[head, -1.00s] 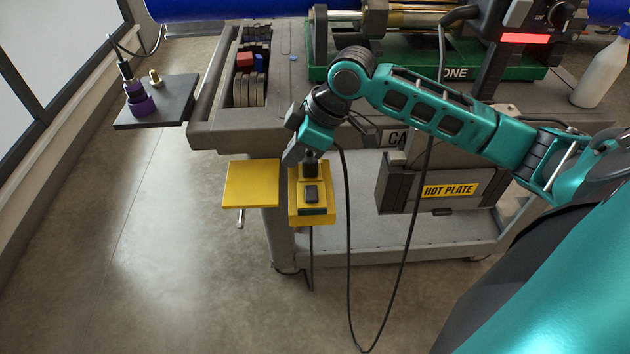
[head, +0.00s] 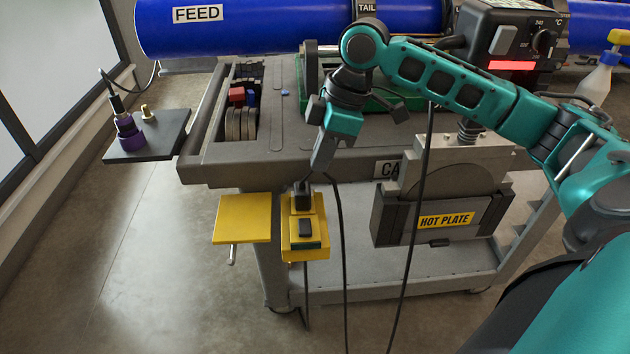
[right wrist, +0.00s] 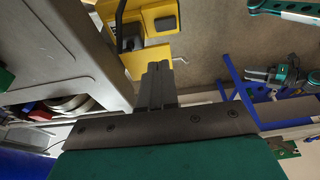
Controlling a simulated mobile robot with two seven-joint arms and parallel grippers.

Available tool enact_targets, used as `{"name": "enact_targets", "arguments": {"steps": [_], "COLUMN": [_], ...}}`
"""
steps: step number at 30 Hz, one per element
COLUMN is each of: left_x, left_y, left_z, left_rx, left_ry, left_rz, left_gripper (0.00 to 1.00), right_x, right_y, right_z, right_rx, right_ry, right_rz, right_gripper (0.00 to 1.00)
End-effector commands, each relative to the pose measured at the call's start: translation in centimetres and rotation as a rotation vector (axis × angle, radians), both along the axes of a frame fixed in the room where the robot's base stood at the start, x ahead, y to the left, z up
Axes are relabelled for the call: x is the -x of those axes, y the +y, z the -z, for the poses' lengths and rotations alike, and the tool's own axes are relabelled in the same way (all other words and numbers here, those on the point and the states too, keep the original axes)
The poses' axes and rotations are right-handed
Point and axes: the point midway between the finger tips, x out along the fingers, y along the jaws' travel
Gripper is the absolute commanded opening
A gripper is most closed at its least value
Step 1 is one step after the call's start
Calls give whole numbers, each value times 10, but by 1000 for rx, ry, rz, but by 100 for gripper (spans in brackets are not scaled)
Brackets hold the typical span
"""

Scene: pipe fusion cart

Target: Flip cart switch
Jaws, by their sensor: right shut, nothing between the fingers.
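The cart switch is a black rocker (head: 305,228) on the face of a yellow box (head: 291,248) mounted at the front of the cart. Its yellow cover (head: 242,217) stands swung open to the left. I cannot tell which way the rocker is set. In the right wrist view the shut fingers (right wrist: 157,82) point toward the yellow box (right wrist: 135,62) and the rocker (right wrist: 165,23); contact cannot be made out.
The grey cart edge (head: 270,167) lies just behind the box. A cable hangs beside the box, and another hangs farther right. A hot plate unit (head: 400,226) sits to the right, and a small dark shelf (head: 150,142) to the left. The floor in front is clear.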

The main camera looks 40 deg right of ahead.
Motion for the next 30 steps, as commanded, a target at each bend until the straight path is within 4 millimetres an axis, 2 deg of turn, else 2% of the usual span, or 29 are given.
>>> {"name": "enact_targets", "arguments": {"steps": [6, 16, 22, 30], "left_x": [1, -5, -8, -10], "left_y": [-3, -13, -14, -14], "left_z": [13, 13, 13, 9], "left_rx": [5, 23, 22, 24], "left_ry": [13, -1, -3, -10], "left_rz": [4, 22, 26, 27], "left_gripper": [43, 43, 43, 43], "right_x": [-5, -13, -13, -13], "right_y": [11, 22, 22, 22], "right_z": [44, 107, 125, 128], "right_rx": [-1, 2, 1, 1], "right_ry": [4, 3, 0, 0], "right_rz": [-2, -1, 0, 0], "right_gripper": [0, 0, 0, 0]}}
